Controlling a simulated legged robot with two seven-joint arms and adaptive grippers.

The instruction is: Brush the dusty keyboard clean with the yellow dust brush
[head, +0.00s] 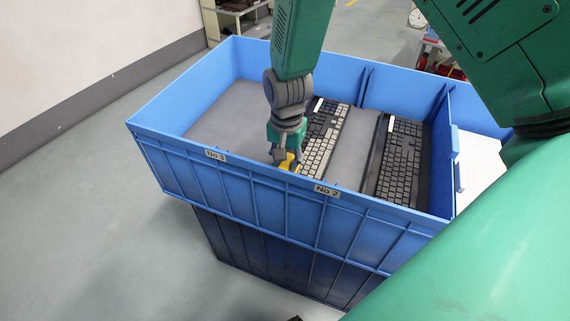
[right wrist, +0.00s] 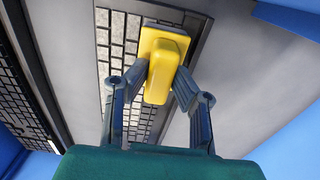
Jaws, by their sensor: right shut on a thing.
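A keyboard with pale keys (head: 321,140) lies in the middle of the blue crate. A second keyboard with dark keys (head: 400,160) lies to its right. My right gripper (head: 288,158) is over the near left part of the pale keyboard, shut on the yellow dust brush (head: 290,163). In the right wrist view the brush (right wrist: 163,62) sits between the two fingers, above the pale keys (right wrist: 118,45) and partly hiding them. I cannot tell whether its bristles touch the keys. The keys look greyish and mottled. My left gripper is not in view.
The blue crate (head: 250,183) has raised walls around the keyboards, with labels No 3 (head: 215,155) and No 2 (head: 327,190) on its front rim. A grey bare surface (head: 232,117) lies left of the pale keyboard. Another grey strip (head: 358,150) separates the keyboards.

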